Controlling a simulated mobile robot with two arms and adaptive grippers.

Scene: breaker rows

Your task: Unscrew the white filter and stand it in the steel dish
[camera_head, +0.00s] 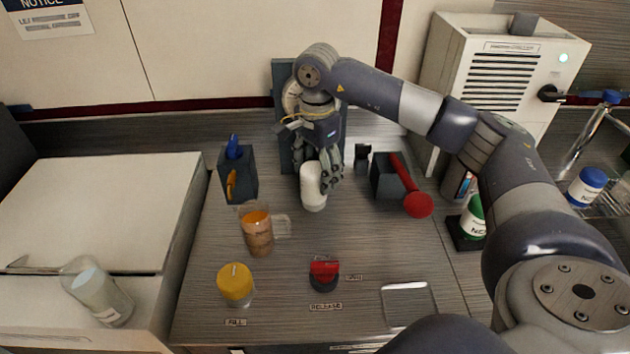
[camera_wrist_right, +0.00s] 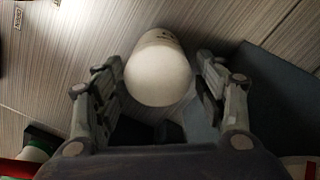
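The white filter (camera_head: 313,190) is below my right gripper (camera_head: 322,170) in the head view, in front of the blue-grey upright plate (camera_head: 283,72). In the right wrist view the filter (camera_wrist_right: 158,75) lies between the two fingers of my right gripper (camera_wrist_right: 160,82), rounded end toward the camera. The shallow steel dish (camera_head: 408,304) lies empty at the front right of the counter. My left gripper is out of view.
A jug of orange liquid (camera_head: 258,232), a yellow-capped jar (camera_head: 236,284) and a red-topped button (camera_head: 324,271) stand left of the dish. A red-handled tool (camera_head: 412,197) leans from a dark holder (camera_head: 386,182). Counter between filter and dish looks clear. A white machine (camera_head: 500,75) stands behind right.

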